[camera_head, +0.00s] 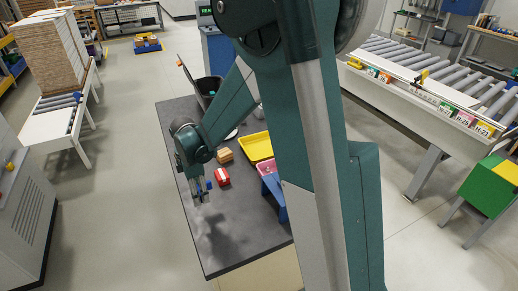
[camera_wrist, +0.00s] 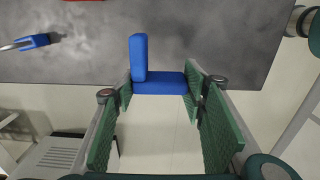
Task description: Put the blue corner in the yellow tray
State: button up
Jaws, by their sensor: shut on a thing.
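My gripper (camera_head: 201,197) is over the near left part of the dark table. In the wrist view my gripper (camera_wrist: 160,88) is shut on a blue L-shaped corner (camera_wrist: 160,82), held between the green finger pads. One arm of the corner spans the fingers and the other points up in the picture. The yellow tray (camera_head: 257,147) is on the table to the right of and beyond my gripper, partly hidden by my arm. The tray is not in the wrist view.
A red block (camera_head: 222,177) and a brown block (camera_head: 225,155) sit between gripper and tray. A blue bin (camera_head: 273,192) is beside the tray, partly hidden. Another blue piece (camera_wrist: 36,41) shows at left in the wrist view. The table's near end (camera_head: 235,255) is clear.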

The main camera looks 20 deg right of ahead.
jog(key=w+d, duration=0.8)
jog(key=w, duration=0.2)
send_over(263, 150)
jog(key=shift+w+a+r, duration=0.1)
jog(key=shift+r, duration=0.3)
jog(key=shift+f, duration=0.1)
jog(key=shift+f, duration=3)
jog(key=shift+f, duration=1.9)
jog(key=shift+f+b, duration=0.15)
jog(key=shift+b, duration=0.15)
